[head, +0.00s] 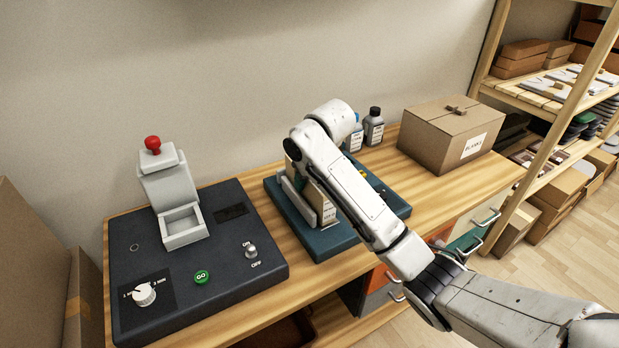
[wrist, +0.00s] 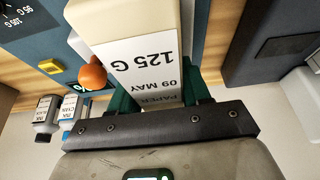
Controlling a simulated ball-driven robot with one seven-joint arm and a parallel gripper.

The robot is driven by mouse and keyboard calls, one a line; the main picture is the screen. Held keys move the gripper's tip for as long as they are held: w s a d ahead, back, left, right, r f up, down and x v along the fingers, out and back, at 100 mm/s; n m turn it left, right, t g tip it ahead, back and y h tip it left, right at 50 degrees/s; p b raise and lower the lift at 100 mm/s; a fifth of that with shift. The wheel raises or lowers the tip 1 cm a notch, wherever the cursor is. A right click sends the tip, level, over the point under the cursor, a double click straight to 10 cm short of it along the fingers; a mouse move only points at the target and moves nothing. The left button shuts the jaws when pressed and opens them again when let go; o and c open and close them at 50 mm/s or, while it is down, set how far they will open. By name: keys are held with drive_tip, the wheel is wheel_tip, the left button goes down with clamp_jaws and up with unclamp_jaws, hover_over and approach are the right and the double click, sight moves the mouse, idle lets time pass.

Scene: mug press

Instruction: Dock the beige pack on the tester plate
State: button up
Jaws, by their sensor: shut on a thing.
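The beige pack (wrist: 120,15) fills the top middle of the wrist view, with a white label reading 125 G, 09 MAY and PAPER. My gripper (wrist: 160,95) is shut on it, with a green finger on either side. In the head view the pack (head: 327,210) shows partly below my wrist, over the dark blue tester (head: 335,243), beside a pale upright plate (head: 298,202). My arm hides much of the tester. I cannot tell whether the pack touches the plate. An orange ball knob (wrist: 92,77) and a yellow button (wrist: 52,66) lie left of the pack in the wrist view.
A dark press console (head: 235,280) with a red-knobbed press (head: 170,190) and green GO button (head: 202,277) stands left. Bottles (head: 373,127) and a cardboard box (head: 450,133) stand at the back right. Bare wooden bench (head: 262,232) separates console and tester.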

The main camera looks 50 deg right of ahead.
drive_tip(key=shift+f, duration=0.15)
drive_tip(key=o, duration=1.1)
drive_tip(key=shift+c, duration=0.2)
drive_tip(key=p+v, duration=1.1)
drive_tip(key=p, duration=0.1)
drive_tip(key=shift+a, duration=0.1)
